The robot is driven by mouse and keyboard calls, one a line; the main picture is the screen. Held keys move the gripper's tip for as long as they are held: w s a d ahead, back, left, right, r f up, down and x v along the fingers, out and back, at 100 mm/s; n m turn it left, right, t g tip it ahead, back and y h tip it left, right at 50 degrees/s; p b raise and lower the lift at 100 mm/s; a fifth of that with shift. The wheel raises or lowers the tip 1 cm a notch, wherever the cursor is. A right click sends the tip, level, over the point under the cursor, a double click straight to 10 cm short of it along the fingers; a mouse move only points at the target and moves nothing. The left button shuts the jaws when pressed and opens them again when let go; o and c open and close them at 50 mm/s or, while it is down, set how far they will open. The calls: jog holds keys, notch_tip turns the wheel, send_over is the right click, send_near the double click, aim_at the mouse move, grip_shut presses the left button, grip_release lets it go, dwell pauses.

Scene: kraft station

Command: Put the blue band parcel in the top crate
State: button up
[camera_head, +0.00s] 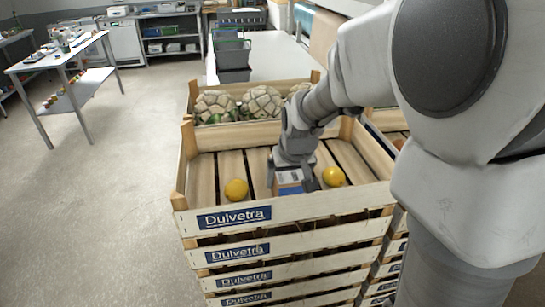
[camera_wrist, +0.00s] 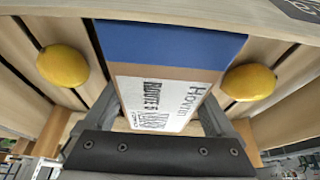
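The blue band parcel (camera_head: 289,179) is inside the top crate (camera_head: 285,207), between two yellow fruits. In the wrist view the parcel (camera_wrist: 160,85) shows a broad blue band, brown card and a white printed label. My gripper (camera_head: 292,178) reaches down into the crate with one finger along each side of the parcel. The fingers (camera_wrist: 162,107) look closed against its sides in the wrist view. The parcel's underside is hidden, so I cannot tell whether it touches the crate's slatted floor.
One yellow fruit (camera_head: 236,189) lies left of the parcel and another (camera_head: 333,176) lies right of it. More crates (camera_head: 401,140) are stacked at right. Open floor (camera_head: 95,190) lies at left.

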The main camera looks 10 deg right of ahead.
grip_shut()
jog(key=shift+r, duration=0.1)
